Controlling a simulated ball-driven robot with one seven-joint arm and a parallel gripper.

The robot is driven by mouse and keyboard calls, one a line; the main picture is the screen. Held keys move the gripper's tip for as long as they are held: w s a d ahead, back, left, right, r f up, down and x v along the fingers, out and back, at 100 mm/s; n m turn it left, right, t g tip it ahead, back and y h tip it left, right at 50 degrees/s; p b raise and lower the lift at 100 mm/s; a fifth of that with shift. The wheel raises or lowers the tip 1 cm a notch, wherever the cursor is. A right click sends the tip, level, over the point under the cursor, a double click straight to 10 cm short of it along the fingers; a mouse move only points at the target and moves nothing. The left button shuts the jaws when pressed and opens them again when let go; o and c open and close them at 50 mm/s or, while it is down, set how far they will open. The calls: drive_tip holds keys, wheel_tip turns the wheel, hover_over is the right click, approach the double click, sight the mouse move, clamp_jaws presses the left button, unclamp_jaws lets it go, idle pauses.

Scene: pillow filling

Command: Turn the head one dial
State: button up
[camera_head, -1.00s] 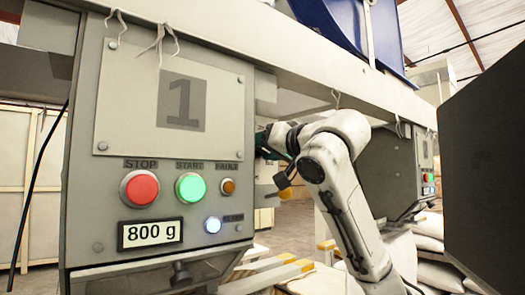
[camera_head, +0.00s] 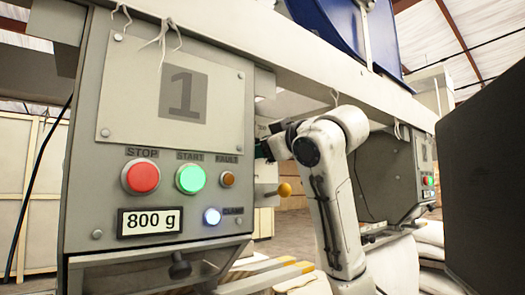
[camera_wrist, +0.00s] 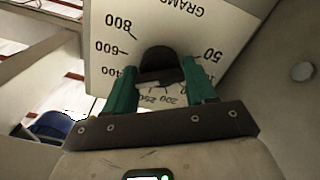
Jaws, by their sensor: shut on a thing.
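The dial is a black knob (camera_wrist: 160,68) on a pale plate marked GRAMS, with numbers such as 800, 600, 400 and 50 around it. The two green fingers of my gripper (camera_wrist: 160,62) are shut on the knob from both sides in the wrist view. I cannot see where the knob points. In the head view, the grey head one cabinet (camera_head: 103,180) carries a large "1", and its display (camera_head: 150,221) reads 800 g. My gripper is at the cabinet's right side there, mostly hidden behind my arm and the cabinet edge; the dial is hidden too.
The cabinet front has a red STOP button (camera_head: 140,177), a lit green START button (camera_head: 190,178), a FAULT lamp (camera_head: 227,179) and a lit CLAMP lamp (camera_head: 212,216). A yellow ball handle (camera_head: 285,189) sticks out below my gripper. A second cabinet (camera_head: 385,180) stands behind my arm.

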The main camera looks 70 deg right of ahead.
drive_tip(key=n+b, duration=0.1)
drive_tip(key=n, duration=0.4)
drive_tip(key=shift+n, duration=0.4)
idle(0.4)
drive_tip(key=o, duration=1)
drive_tip(key=shift+o, duration=0.2)
drive_tip(key=b+v, duration=0.3)
drive_tip(key=v, duration=0.7)
drive_tip(key=shift+s+a, duration=0.2)
drive_tip(key=shift+s, duration=0.15)
